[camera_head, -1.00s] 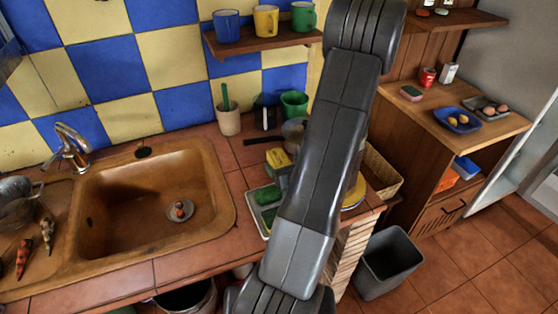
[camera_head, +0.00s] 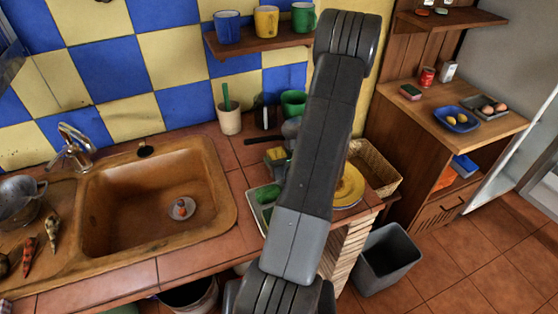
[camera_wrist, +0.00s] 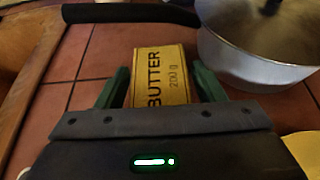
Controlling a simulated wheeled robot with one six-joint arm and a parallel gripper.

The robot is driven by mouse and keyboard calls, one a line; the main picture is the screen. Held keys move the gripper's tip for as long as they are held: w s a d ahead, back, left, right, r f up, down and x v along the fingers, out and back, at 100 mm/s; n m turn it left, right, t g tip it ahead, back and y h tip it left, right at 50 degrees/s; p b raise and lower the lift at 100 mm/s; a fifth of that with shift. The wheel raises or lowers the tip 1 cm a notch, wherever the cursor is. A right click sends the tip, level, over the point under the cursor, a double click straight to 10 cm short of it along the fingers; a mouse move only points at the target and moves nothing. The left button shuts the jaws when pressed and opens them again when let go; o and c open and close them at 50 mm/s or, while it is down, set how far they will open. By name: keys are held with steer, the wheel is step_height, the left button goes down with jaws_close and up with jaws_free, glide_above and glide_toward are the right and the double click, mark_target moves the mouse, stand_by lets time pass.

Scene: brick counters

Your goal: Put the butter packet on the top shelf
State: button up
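The yellow butter packet (camera_wrist: 161,78), marked "BUTTER 200 g", shows in the wrist view between the two green fingers of my gripper (camera_wrist: 161,85). The fingers stand on either side of it, with narrow gaps visible, so the gripper looks open around it. In the head view the packet (camera_head: 277,155) is on the counter just left of my arm, partly hidden. A wooden top shelf (camera_head: 452,21) at upper right of the head view holds a few small items, and the wooden unit below it has a wide top (camera_head: 440,100).
A pot (camera_wrist: 255,60) with a black handle is close beyond the packet. A green-filled tray (camera_head: 255,207), a yellow plate (camera_head: 350,188) and a basket (camera_head: 375,168) are near my arm. A mug shelf (camera_head: 270,42) hangs above. A grey bin (camera_head: 385,262) stands on the floor.

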steer(key=c, duration=0.9)
steer(key=shift+r, duration=0.1)
